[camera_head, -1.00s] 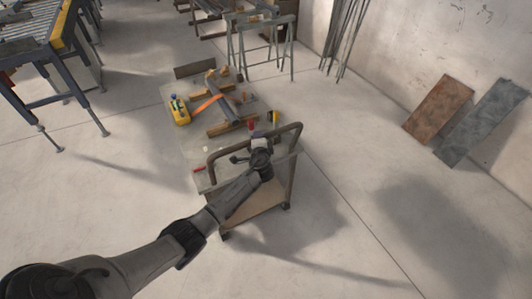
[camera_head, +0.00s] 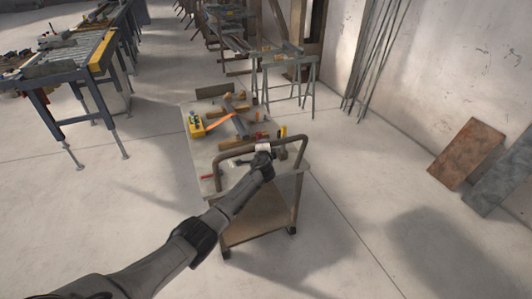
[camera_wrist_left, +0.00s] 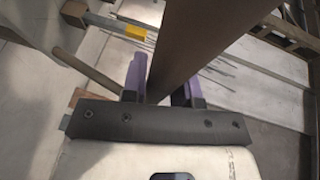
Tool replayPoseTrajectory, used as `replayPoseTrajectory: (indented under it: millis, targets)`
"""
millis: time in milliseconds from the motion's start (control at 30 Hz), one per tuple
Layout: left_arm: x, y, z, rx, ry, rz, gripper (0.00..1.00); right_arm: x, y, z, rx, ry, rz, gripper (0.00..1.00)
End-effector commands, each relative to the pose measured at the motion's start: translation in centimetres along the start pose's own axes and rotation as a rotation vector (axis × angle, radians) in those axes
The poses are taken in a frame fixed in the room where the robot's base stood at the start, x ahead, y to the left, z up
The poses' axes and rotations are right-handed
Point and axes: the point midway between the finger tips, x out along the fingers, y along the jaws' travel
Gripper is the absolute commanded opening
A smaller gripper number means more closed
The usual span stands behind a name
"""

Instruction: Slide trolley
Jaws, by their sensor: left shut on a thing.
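The trolley (camera_head: 207,185) stands on the concrete floor in the middle of the head view, with a grey top and a lower brown shelf (camera_head: 255,218). Its bent tube handle (camera_head: 221,149) rises at the near end. My left gripper (camera_head: 263,157) reaches it from below in the picture and is shut on the handle bar. In the left wrist view the brown handle tube (camera_wrist_left: 184,45) runs between the two purple-padded fingers (camera_wrist_left: 162,85). My right gripper is not seen.
A roller conveyor table (camera_head: 75,58) stands at the upper left. Sawhorses (camera_head: 287,75) stand beyond the trolley. Thin rods (camera_head: 378,60) and rusty and grey plates (camera_head: 467,152) lean on the right wall. The floor left and right of the trolley is clear.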

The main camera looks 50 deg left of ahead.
Motion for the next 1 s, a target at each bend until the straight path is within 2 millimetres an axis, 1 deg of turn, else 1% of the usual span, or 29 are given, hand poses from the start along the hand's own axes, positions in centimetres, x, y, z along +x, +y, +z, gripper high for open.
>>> replayPoseTrajectory:
  millis: [100,467,500,733,1000]
  targets:
    - [0.32,0.06,0.27,0.002,-0.003,0.002,0.00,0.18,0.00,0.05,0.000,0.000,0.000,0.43]
    - [0.38,0.20,0.38,0.002,-0.003,0.005,0.00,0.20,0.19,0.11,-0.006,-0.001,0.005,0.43]
    - [0.38,0.22,0.38,0.002,-0.004,0.005,0.30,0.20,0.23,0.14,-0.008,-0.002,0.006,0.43]
    - [0.34,0.08,0.26,0.001,-0.002,0.003,0.52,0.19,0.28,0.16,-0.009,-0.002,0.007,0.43]
    - [0.21,-0.04,0.15,0.001,0.000,0.001,0.53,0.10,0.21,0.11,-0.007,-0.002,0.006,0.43]
